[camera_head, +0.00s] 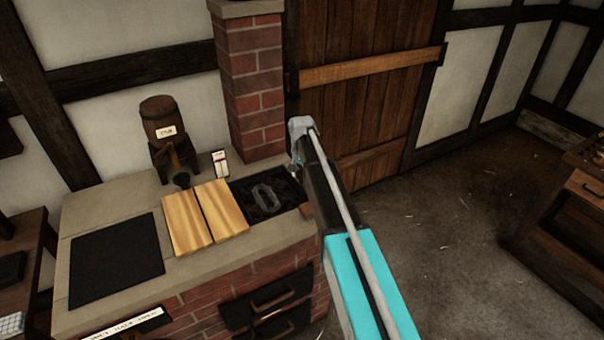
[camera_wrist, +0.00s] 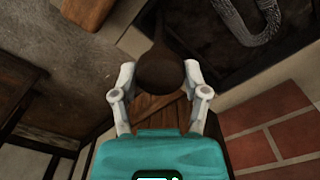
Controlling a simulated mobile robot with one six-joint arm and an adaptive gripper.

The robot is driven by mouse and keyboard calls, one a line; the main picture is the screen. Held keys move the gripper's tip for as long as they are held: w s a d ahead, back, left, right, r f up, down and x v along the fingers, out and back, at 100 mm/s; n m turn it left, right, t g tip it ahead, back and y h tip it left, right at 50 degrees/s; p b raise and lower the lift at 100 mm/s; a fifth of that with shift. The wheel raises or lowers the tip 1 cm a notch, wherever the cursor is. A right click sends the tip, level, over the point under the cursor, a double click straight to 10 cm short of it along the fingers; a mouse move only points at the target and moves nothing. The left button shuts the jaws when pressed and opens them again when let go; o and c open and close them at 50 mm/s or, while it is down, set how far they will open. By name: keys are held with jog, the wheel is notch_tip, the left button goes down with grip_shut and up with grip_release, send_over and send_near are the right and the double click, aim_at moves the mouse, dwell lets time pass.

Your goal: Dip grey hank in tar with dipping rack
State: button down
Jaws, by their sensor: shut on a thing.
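The grey hank (camera_head: 265,196) is an oval loop lying in a black, rectangular tar pan (camera_head: 237,188) sunk in the brick hearth top. Part of the hank (camera_wrist: 255,22) also shows at the upper right of the wrist view, over a dark surface. My gripper (camera_wrist: 160,74) is shut on a dark brown, rounded handle end (camera_wrist: 164,70), which appears to belong to the dipping rack; its shaft runs toward the pan. I cannot tell how deep the hank sits.
Two light wooden boards (camera_head: 186,224) lie left of the pan, and a black plate (camera_head: 116,261) lies further left. A small barrel (camera_head: 160,117) with a label stands behind them. A brick pillar (camera_head: 254,80) rises behind the pan.

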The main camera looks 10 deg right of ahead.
jog(key=shift+r+p, duration=1.65)
jog(key=shift+r, duration=0.25)
jog(key=shift+w, duration=0.15)
jog(key=c, duration=0.5)
grip_release()
jog(key=o, duration=0.4)
jog(key=shift+r, duration=0.1)
jog(key=shift+f, duration=0.3)
